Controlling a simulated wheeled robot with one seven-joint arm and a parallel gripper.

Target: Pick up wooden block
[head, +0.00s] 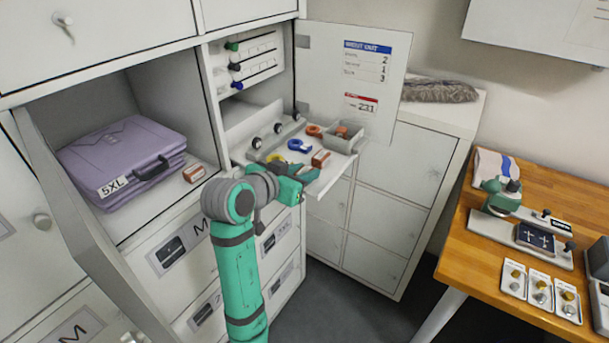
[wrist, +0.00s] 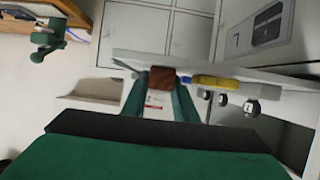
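A reddish-brown wooden block (head: 320,158) lies on the pulled-out light shelf (head: 327,182), near its front right part. My green gripper (head: 307,176) is at the front edge of that shelf, just short of the block. In the wrist view my gripper's two fingers (wrist: 161,92) are apart, and the block (wrist: 161,77) shows between and just beyond their tips. I cannot tell whether the fingers touch it. A second, similar brown block (head: 194,173) lies in the left compartment beside a purple case (head: 123,160).
An open door (head: 352,60) stands behind. A wooden table (head: 460,255) is at right.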

